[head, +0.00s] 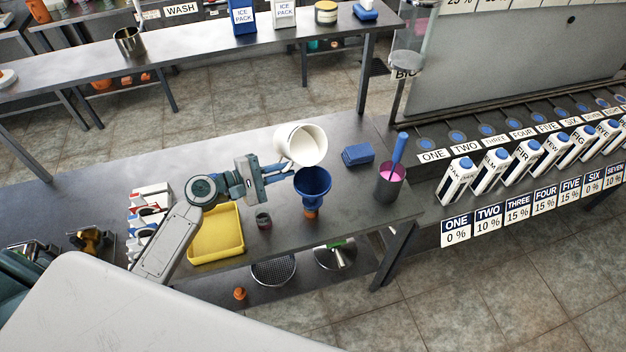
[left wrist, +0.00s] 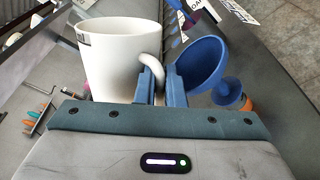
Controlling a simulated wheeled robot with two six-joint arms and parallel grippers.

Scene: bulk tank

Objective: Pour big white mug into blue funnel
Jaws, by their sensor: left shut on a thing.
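The big white mug (head: 302,144) is held above the table by my left gripper (head: 282,170). It is tilted, with its open mouth turned toward the lower right. The left wrist view shows the mug (left wrist: 118,58) with its handle between the fingers of my left gripper (left wrist: 158,85). The blue funnel (head: 313,183) stands upright on an orange-based holder just below and right of the mug; it also shows in the left wrist view (left wrist: 195,66). I see no stream between mug and funnel. My right gripper is in neither view.
A yellow tray (head: 216,236) and a small dark cup (head: 263,221) are near the left arm. A blue block (head: 357,155) and a dark beaker (head: 390,184) with pink contents and a blue tool stand to the right. Labelled cartons (head: 457,180) line the right counter.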

